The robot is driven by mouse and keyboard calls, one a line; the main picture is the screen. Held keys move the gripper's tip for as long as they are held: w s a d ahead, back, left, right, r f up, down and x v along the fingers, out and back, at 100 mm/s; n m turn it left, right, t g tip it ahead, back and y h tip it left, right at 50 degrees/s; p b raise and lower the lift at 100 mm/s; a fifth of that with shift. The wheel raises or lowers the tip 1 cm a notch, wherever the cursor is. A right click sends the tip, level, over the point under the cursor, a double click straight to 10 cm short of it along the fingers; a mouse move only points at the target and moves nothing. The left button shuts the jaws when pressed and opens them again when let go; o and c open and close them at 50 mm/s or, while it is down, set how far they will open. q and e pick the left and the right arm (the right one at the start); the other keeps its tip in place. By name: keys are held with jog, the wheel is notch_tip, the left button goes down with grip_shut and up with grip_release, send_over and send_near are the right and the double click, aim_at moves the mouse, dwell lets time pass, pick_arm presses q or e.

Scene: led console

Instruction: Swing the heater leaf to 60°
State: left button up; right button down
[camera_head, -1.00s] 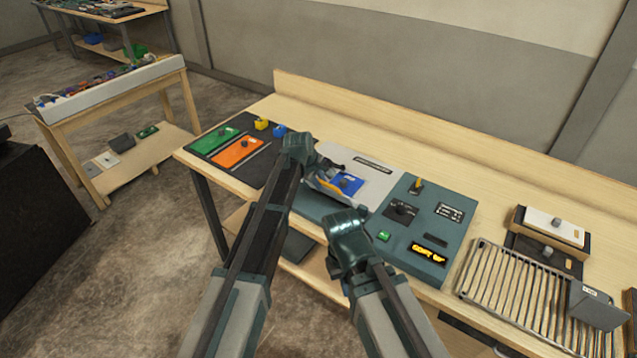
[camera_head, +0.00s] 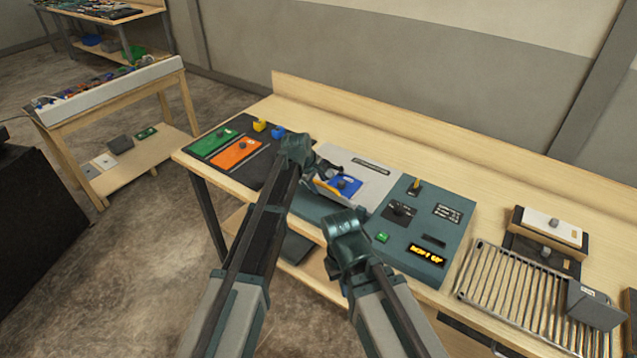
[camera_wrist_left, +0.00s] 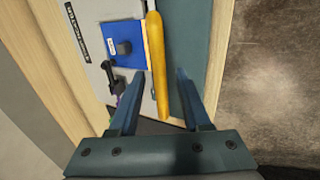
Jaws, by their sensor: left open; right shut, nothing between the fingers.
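A long yellow-orange bar (camera_wrist_left: 156,65), seemingly the edge of the heater leaf, lies across the console beside a blue plate (camera_wrist_left: 125,45) with a dark knob. In the head view the blue plate (camera_head: 347,186) sits just right of my left arm, and the yellow edge (camera_head: 325,188) shows beside it. My left gripper (camera_wrist_left: 158,75) is open, its fingers on either side of the bar's lower part; I cannot tell if they touch it. The leaf's exact angle is unclear. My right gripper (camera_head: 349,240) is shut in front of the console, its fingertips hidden.
The teal panel (camera_head: 420,225) has a black dial, a yellow lever, a green button and an amber display (camera_head: 427,252) whose text seems to end in 60°. Green and orange plates lie left. A wire rack (camera_head: 520,285) stands right. The back of the bench is clear.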

pick_arm(q)
jog(key=p+v, duration=1.1)
jog(key=v, duration=0.2)
jog(key=shift+r+p, duration=0.25)
jog(key=shift+p, duration=0.1)
jog(key=s+f+m+g+y+b, duration=0.1)
jog(key=s+f+m+b, duration=0.4)
jog(key=s, duration=0.5)
jog(key=s+a+f+m+g+y+b, duration=0.1)
jog(key=s+f+m+b, duration=0.4)
jog(key=s, duration=0.5)
jog(key=s+f+m+g+y+b, duration=0.2)
jog(key=s+f+m+b, duration=0.3)
jog(key=s+f+b, duration=0.3)
notch_tip(320, 180, down, 2)
jog(key=s, duration=0.2)
jog(key=shift+s+a+g, duration=0.15)
jog(key=shift+s+g, duration=0.25)
